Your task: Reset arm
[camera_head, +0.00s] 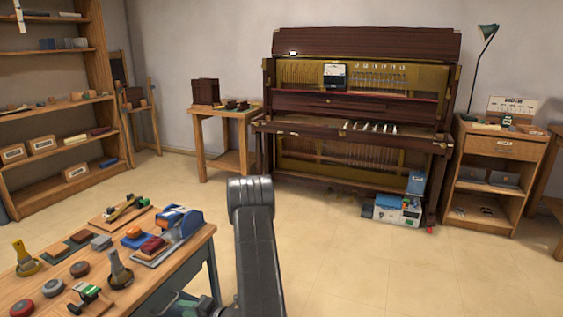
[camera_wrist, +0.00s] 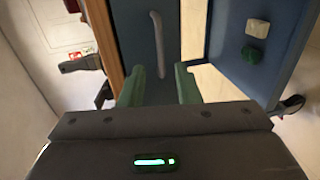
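My gripper (camera_wrist: 160,70) shows in the wrist view with two green fingers spread apart. Nothing is visibly held between them. A grey curved bar, like a handle (camera_wrist: 157,42), stands out on a dark blue-grey panel (camera_wrist: 130,30) beyond the fingertips. It lines up with the gap between the fingers, and I cannot tell how far off it is. In the head view my dark arm reaches down in the lower middle, beside the workbench. The gripper is mostly hidden there, low by the bench's near right side.
The workbench (camera_head: 192,258) at lower left holds several parts and tools. An open upright piano (camera_head: 355,102) stands at the back, with a toolbox (camera_head: 397,210) by its foot. A side table (camera_head: 225,112) and cabinet (camera_head: 503,145) flank it. The middle floor (camera_head: 340,255) is clear.

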